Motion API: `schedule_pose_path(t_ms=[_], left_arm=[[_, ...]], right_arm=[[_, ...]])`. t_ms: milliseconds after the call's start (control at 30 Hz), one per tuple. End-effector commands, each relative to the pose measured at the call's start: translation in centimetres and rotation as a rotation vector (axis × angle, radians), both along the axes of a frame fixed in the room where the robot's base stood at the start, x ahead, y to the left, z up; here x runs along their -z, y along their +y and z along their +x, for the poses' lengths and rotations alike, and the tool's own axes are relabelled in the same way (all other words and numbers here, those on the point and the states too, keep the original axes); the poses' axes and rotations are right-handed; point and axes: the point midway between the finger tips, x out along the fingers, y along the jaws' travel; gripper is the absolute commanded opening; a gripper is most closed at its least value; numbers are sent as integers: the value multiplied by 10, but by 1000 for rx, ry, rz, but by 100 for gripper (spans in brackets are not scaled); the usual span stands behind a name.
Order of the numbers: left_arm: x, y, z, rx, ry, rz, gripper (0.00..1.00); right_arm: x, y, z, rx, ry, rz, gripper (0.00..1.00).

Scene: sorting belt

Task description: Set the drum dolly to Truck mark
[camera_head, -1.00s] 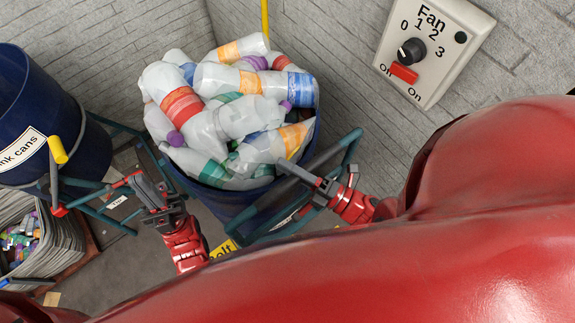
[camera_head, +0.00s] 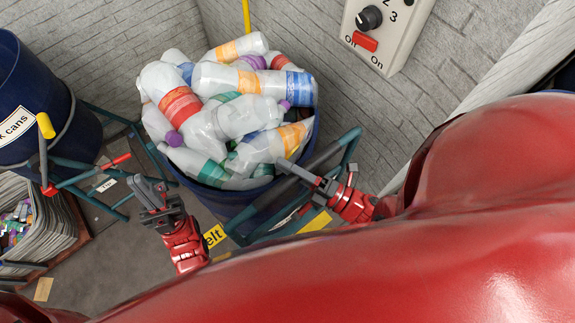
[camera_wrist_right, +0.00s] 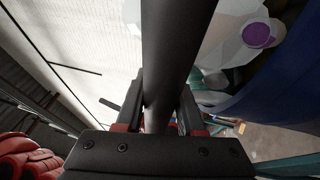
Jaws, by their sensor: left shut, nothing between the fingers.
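A dark blue drum (camera_head: 232,203) heaped with plastic bottles (camera_head: 240,115) stands on a teal-framed drum dolly (camera_head: 345,150). My right gripper (camera_head: 318,184) is at the dolly's near right side. In the right wrist view, a dark round bar (camera_wrist_right: 172,60) runs between its fingers (camera_wrist_right: 160,115), which are closed around it. My left gripper (camera_head: 150,192) is shut and empty, left of the drum and apart from it. A yellow floor mark ending in "elt" (camera_head: 214,236) is partly hidden by my left arm. Another yellow strip (camera_head: 315,222) lies beside the dolly's lower right.
A second blue drum (camera_head: 35,105), labelled for cans, stands on another teal dolly (camera_head: 110,207) at the left. Grey walls close the back; a fan switch panel (camera_head: 386,32) hangs there. Grey floor shows at lower left.

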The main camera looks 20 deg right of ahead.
Motion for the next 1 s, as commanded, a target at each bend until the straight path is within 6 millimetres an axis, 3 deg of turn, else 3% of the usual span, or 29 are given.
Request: schedule_pose_path(t_ms=[33, 167, 567, 767, 1000], left_arm=[[0, 0, 0, 0, 0, 0, 0], [0, 0, 0, 0, 0, 0, 0], [0, 0, 0, 0, 0, 0, 0], [3, 0, 0, 0, 0, 0, 0], [12, 0, 0, 0, 0, 0, 0]], right_arm=[[-1, -1, 1, 5, -1, 3, 42], [-1, -1, 1, 4, -1, 3, 66], [1, -5, -4, 3, 0, 1, 67], [10, -30, -29, 12, 5, -2, 67], [23, -71, -78, 8, 6, -2, 67]])
